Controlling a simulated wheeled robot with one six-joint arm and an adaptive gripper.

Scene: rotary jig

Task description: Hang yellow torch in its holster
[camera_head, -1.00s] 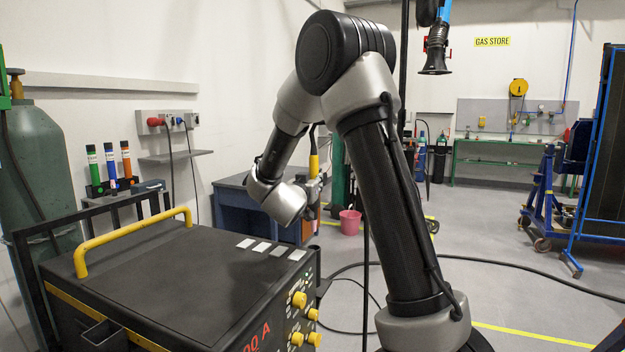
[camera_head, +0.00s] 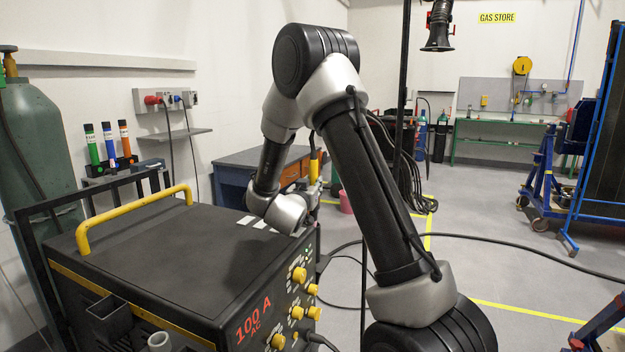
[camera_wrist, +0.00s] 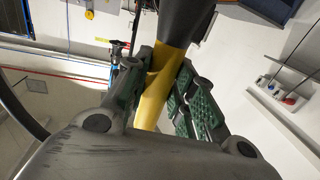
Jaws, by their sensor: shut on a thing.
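The yellow torch (camera_wrist: 158,95) is clamped between the green-padded fingers of my gripper (camera_wrist: 165,100) in the wrist view, its black end pointing up out of the picture. In the head view a small part of the torch (camera_head: 314,167) shows upright beside my wrist, past the far right corner of the welding machine. My gripper is mostly hidden there by my arm. On the machine's near left side are a dark square open-topped holder (camera_head: 108,317) and a grey round tube (camera_head: 159,342); I cannot tell which is the holster.
The black welding machine (camera_head: 170,255) has a yellow handle (camera_head: 130,218) on top and knobs on its front. A gas cylinder (camera_head: 38,150) and several coloured tubes stand behind left. A blue workbench (camera_head: 255,165) is behind it. Cables cross the floor at right, where there is free room.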

